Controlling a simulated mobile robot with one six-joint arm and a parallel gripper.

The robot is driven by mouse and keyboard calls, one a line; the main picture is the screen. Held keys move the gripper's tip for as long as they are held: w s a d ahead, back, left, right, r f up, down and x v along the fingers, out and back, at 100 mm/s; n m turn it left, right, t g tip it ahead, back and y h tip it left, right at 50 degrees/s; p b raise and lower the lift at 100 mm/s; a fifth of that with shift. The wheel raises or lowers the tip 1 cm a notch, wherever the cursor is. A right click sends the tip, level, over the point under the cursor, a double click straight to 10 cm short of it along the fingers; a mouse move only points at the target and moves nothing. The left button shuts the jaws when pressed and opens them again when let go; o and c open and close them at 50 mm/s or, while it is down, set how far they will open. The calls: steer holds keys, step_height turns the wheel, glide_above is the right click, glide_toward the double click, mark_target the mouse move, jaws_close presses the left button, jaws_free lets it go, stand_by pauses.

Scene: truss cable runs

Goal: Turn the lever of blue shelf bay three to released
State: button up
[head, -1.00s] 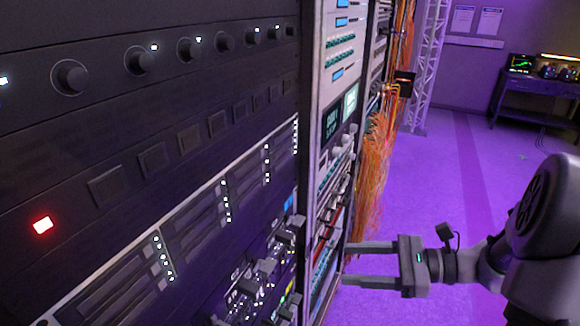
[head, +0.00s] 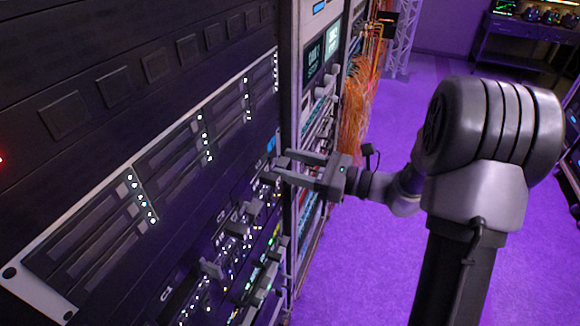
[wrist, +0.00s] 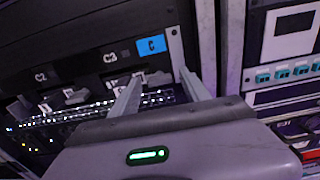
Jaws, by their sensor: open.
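The blue shelf is marked by a blue tag with the letter C (wrist: 153,46), and the tag also shows in the head view (head: 271,143). The bay label C3 (wrist: 110,57) is just left of it. A grey lever (wrist: 117,82) sits under that label, partly hidden behind my left finger. My gripper (head: 282,164) is open and empty at the rack face by the tag. In the wrist view its two fingers (wrist: 160,85) point at the shelf's right end. I cannot tell whether a finger touches the lever, or its exact angle.
The neighbouring bay C2 has its own grey lever (wrist: 75,96), close on the left. Another lever (head: 210,268) stands out nearer the camera. Orange cables (head: 357,110) hang farther along the racks. The purple floor (head: 370,260) on the right is open.

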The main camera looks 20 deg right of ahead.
steer(key=shift+w+a, duration=0.1)
steer(key=shift+a, duration=0.05)
jaws_close()
